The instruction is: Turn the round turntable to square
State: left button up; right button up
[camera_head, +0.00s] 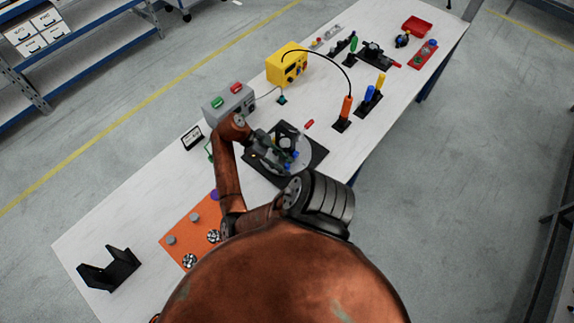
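The round turntable (303,161) is a grey disc on a black square base (318,154), near the middle of the white table. Small dark and blue parts show on or beside the disc; my gripper partly covers them.
A grey box with green and red buttons (229,103) and a small sign (192,138) stand behind my arm. A yellow box (287,65) and orange tool (346,107) stand beyond. An orange mat (182,237) and black bracket (108,269) lie nearer left. Bare table separates them.

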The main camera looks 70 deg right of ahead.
jog(key=v, duration=1.1)
